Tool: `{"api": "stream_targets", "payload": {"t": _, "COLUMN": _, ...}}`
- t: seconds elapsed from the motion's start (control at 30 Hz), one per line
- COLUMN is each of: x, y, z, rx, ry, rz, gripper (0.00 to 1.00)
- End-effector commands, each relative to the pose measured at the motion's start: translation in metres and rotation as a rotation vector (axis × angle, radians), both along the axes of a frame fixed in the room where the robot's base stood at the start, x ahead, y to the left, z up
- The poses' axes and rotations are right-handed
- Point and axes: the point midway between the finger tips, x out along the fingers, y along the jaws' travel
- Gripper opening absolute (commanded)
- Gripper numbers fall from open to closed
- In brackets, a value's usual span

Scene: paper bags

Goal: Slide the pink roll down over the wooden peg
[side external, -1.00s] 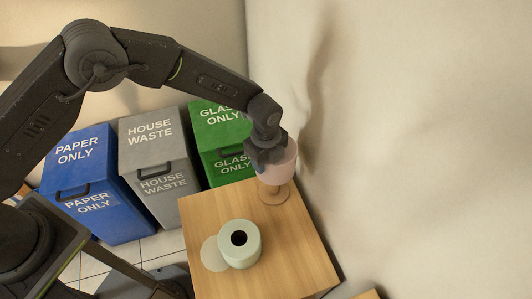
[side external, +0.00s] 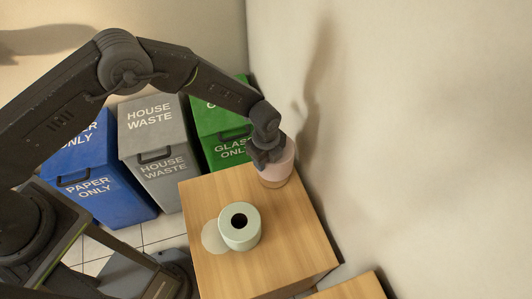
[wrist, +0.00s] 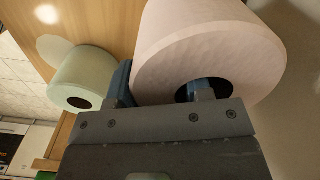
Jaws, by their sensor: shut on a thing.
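The pink roll (side external: 279,170) is low over the back right of the wooden table, upright, with the peg's round wooden base (side external: 276,186) showing as a thin edge beneath it. The peg's shaft is hidden, apparently inside the roll. I cannot tell whether the roll touches the base. My gripper (side external: 266,152) is shut on the roll's wall at its top. In the wrist view, one finger of my gripper (wrist: 163,88) is in the core hole and the other outside the pink roll (wrist: 210,45).
A pale green roll (side external: 240,228) stands on the wooden table (side external: 285,250), beside a pale disc (side external: 212,238). The wall (side external: 400,130) is close on the right. Blue, grey (side external: 157,150) and green bins stand behind.

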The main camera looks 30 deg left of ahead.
Motion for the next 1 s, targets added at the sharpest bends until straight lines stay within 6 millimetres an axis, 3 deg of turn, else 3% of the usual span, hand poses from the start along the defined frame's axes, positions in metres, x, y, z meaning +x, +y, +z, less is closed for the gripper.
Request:
{"api": "stream_targets", "payload": {"t": 0.47, "x": 0.0001, "y": -0.0001, "z": -0.0061, "rx": 0.0, "ry": 0.0, "rz": 0.0, "gripper": 0.2}}
{"api": "stream_targets", "payload": {"t": 0.5, "x": 0.0001, "y": 0.0, "z": -0.0061, "rx": 0.0, "ry": 0.0, "rz": 0.0, "gripper": 0.47}}
{"api": "stream_targets", "payload": {"t": 0.8, "x": 0.0, "y": 0.0, "z": -0.006, "rx": 0.0, "ry": 0.0, "rz": 0.0, "gripper": 0.75}}
{"api": "stream_targets", "payload": {"t": 1.0, "x": -0.0003, "y": 0.0001, "z": -0.0062, "rx": 0.0, "ry": 0.001, "rz": 0.0, "gripper": 0.75}}
